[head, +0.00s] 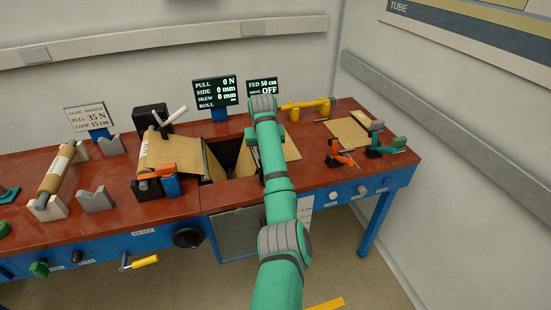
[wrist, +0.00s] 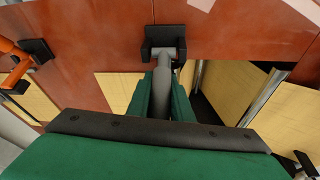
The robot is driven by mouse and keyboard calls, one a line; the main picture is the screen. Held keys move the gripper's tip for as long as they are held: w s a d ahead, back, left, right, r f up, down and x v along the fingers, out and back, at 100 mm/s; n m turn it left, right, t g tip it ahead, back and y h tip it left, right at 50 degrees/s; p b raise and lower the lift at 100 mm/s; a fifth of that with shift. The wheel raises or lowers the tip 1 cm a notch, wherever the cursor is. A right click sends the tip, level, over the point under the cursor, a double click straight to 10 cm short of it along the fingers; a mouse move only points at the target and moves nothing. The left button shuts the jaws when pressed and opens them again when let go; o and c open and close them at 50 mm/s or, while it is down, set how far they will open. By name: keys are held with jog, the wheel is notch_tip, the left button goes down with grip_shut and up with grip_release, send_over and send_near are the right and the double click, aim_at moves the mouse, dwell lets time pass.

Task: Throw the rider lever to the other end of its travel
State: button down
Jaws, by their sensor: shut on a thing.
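In the wrist view, a grey lever (wrist: 163,72) rises from a black pivot block (wrist: 158,38) on the red bench top; I take it to be the rider lever. The green fingers of my gripper (wrist: 161,92) lie on both sides of its shaft and are shut on it. The lever's far end is hidden between the fingers and the gripper body. In the head view, my green arm hides the lever and most of the gripper, beside the opening in the bench.
A dark opening (head: 232,158) in the bench lies left of my arm, with a brown web (head: 172,153) running to it. A yellow handle (head: 306,107) stands behind right. Orange (head: 338,158) and green-handled (head: 392,143) tools lie at the right. Two displays (head: 214,92) stand at the back.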

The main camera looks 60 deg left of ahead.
jog(key=shift+s+a, duration=0.15)
jog(key=shift+s, duration=0.05)
dwell(0.5)
jog(key=c, duration=1.6)
grip_release()
jog(key=shift+f, duration=0.1)
jog(key=shift+w, duration=0.1)
jog(key=v, duration=1)
jog(key=shift+r, duration=0.4)
